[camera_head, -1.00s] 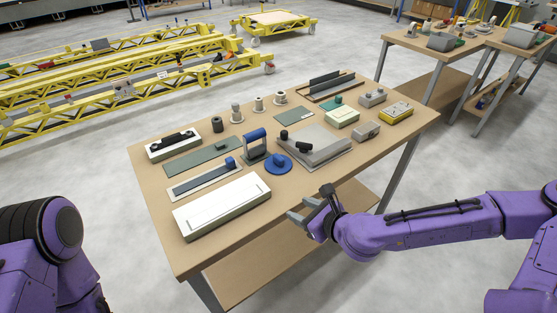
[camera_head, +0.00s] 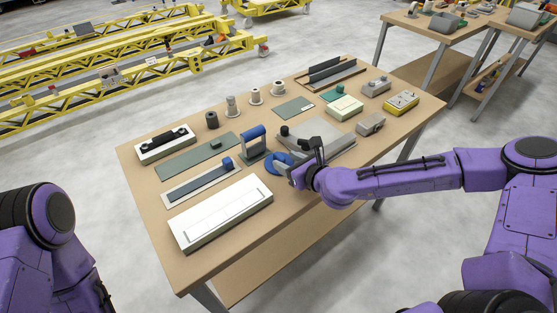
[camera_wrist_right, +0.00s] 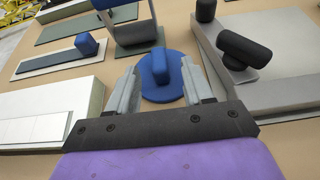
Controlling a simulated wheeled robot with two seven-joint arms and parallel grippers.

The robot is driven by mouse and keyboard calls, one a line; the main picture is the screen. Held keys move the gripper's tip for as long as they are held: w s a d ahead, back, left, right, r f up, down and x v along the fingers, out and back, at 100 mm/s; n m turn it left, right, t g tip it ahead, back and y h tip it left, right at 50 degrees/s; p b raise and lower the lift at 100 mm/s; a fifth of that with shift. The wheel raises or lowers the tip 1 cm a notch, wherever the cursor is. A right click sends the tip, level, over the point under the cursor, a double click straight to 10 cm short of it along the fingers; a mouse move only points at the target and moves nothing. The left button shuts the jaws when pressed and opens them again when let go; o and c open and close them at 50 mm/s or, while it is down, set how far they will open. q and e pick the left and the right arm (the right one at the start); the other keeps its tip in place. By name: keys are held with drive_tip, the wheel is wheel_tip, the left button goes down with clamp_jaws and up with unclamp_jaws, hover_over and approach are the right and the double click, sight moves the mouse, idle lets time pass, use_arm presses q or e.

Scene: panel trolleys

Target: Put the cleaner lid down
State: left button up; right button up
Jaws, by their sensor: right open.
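The cleaner lid appears to be the round blue disc with an upright blue knob, lying flat on the wooden table (camera_head: 232,264). In the head view the lid (camera_head: 277,161) is partly hidden by my right gripper (camera_head: 287,172). In the right wrist view the lid (camera_wrist_right: 162,88) lies just ahead of my right gripper (camera_wrist_right: 160,84), with its knob between the lines of the two open fingers. The fingers are empty; whether they touch the disc I cannot tell. My left arm shows at the left edge, but its gripper is out of view.
A blue-handled tool (camera_head: 252,143) stands just left of the lid. A grey plate with black knobs (camera_head: 327,141) is at its right. A long white box (camera_head: 220,212) lies at the near left. Several spools and small boxes stand behind. The table's near edge strip is bare.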

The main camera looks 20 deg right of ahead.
sight(282, 159)
drive_tip(key=x, duration=0.3)
drive_tip(key=shift+w+p, duration=0.1)
drive_tip(key=shift+p, duration=0.2)
drive_tip(key=shift+w+a+f, duration=0.1)
drive_tip(key=shift+w+a, duration=0.15)
clamp_jaws()
